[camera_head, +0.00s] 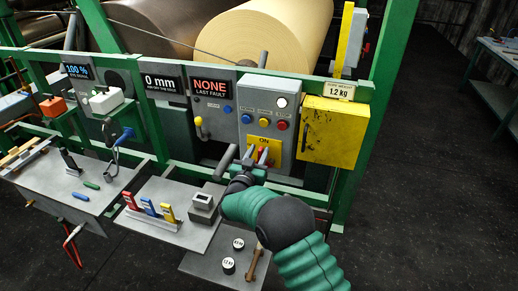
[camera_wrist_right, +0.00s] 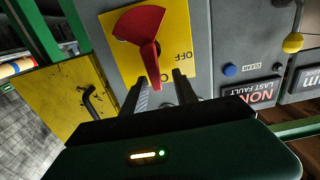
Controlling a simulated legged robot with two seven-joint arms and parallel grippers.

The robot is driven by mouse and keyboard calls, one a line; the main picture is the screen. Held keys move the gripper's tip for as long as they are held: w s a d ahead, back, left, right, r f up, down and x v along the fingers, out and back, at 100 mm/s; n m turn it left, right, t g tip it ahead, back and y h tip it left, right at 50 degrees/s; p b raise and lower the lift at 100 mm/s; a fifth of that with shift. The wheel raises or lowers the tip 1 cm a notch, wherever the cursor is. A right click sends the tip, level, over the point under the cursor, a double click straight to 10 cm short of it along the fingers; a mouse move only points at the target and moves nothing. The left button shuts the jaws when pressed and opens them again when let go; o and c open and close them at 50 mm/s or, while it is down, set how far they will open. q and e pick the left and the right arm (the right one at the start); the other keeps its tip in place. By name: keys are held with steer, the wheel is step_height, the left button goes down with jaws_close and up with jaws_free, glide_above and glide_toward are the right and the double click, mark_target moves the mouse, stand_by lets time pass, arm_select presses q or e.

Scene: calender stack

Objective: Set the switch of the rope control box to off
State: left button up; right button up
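The grey rope control box (camera_head: 268,104) has a yellow plate (camera_head: 249,142) with ON at its top and a red switch. In the right wrist view, the red switch handle (camera_wrist_right: 146,38) is mounted on the yellow plate (camera_wrist_right: 120,60), and its narrow end points down toward a partly hidden label starting with O. An OFF label (camera_wrist_right: 185,56) is to its right. My right gripper (camera_head: 258,154) is in front of the plate. In the wrist view, its fingers (camera_wrist_right: 161,86) are apart around the handle's narrow end; contact cannot be told. My left gripper is not in view.
A yellow cabinet (camera_head: 333,132) is just right of the box. Several buttons sit above the plate. A grey panel (camera_head: 212,88) reads NONE LAST FAULT. Shelves below hold a tool rack (camera_head: 150,210) and small weights (camera_head: 229,266). Open floor (camera_head: 430,190) lies right.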

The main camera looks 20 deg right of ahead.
steer(key=shift+w+d, duration=0.35)
steer(key=shift+d, duration=0.15)
steer(key=shift+w+d+f, duration=0.15)
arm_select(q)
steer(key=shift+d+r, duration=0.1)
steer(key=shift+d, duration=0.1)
arm_select(e)
jaws_close()
